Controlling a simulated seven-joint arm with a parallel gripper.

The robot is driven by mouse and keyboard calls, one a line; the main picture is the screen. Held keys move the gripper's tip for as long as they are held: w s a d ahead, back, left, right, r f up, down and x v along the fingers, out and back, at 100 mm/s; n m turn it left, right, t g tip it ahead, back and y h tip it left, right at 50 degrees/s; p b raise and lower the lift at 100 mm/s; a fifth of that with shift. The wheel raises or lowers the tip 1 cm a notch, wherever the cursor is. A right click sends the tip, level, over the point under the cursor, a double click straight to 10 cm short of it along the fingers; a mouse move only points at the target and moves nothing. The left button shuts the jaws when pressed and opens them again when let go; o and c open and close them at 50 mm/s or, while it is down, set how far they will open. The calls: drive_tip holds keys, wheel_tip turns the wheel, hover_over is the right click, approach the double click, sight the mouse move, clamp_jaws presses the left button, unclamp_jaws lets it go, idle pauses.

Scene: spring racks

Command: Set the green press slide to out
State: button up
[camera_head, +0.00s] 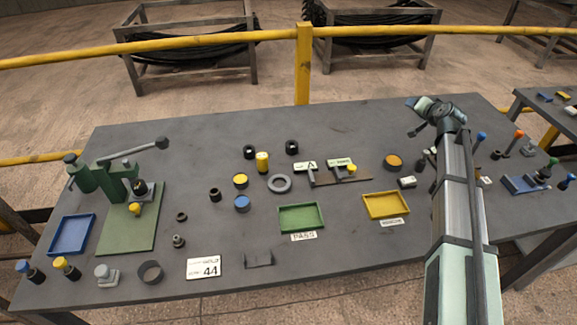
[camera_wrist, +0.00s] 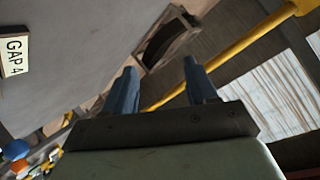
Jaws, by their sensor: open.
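The green press (camera_head: 100,180) stands at the left end of the dark table on a green base plate (camera_head: 130,235). A grey lever (camera_head: 135,150) with a dark knob reaches right from its top. A yellow knob (camera_head: 134,208) sits low at the front of the press, beneath a dark round part; it seems to belong to the slide, whose position I cannot tell clearly. My gripper (camera_head: 411,103) is at the far right of the table, well away from the press. In the wrist view its two blue fingers (camera_wrist: 161,85) are apart with nothing between them.
A blue tray (camera_head: 52,236) lies left of the press plate. Green (camera_head: 320,229) and yellow (camera_head: 406,213) trays, a grey ring (camera_head: 280,183) and several small caps and cylinders cover the middle. A yellow rail (camera_head: 200,41) runs behind the table. The table's back left is clear.

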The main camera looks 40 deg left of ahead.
drive_tip(key=s+a+n+g+y, duration=0.1)
drive_tip(key=s+a+n+g, duration=0.1)
drive_tip(key=s+a, duration=0.65)
drive_tip(key=s+a+n+g, duration=0.25)
drive_tip(key=s+a, duration=0.25)
drive_tip(key=a, duration=0.6)
drive_tip(key=n+g+h, duration=0.4)
drive_tip(key=n+g, duration=0.2)
drive_tip(key=n, duration=0.8)
approach(134, 206)
drive_tip(key=shift+m, duration=0.25)
drive_tip(key=x, duration=0.8)
drive_tip(key=shift+f, duration=0.1)
drive_tip(key=shift+c, duration=0.4)
clamp_jaws()
